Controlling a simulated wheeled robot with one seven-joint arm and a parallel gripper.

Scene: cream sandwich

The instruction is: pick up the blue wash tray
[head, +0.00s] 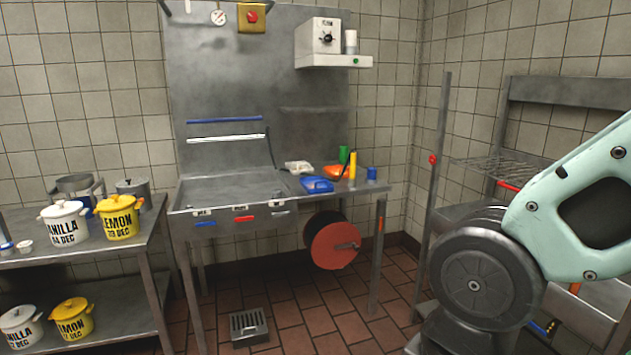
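A small blue tray (317,185) lies on the right part of the steel sink table (352,192), close to its front edge, in the head view. It is the blue thing there that looks most like the wash tray. My gripper is outside the picture; only part of my arm shows at the right. Nothing touching the blue tray from above is visible.
A yellow upright item (352,165), a green one (343,154) and a small blue container (371,174) stand right of the trays. A red reel (333,240) hangs below the table. Labelled pots (118,218) fill the left shelf. A floor drain (248,326) lies in front.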

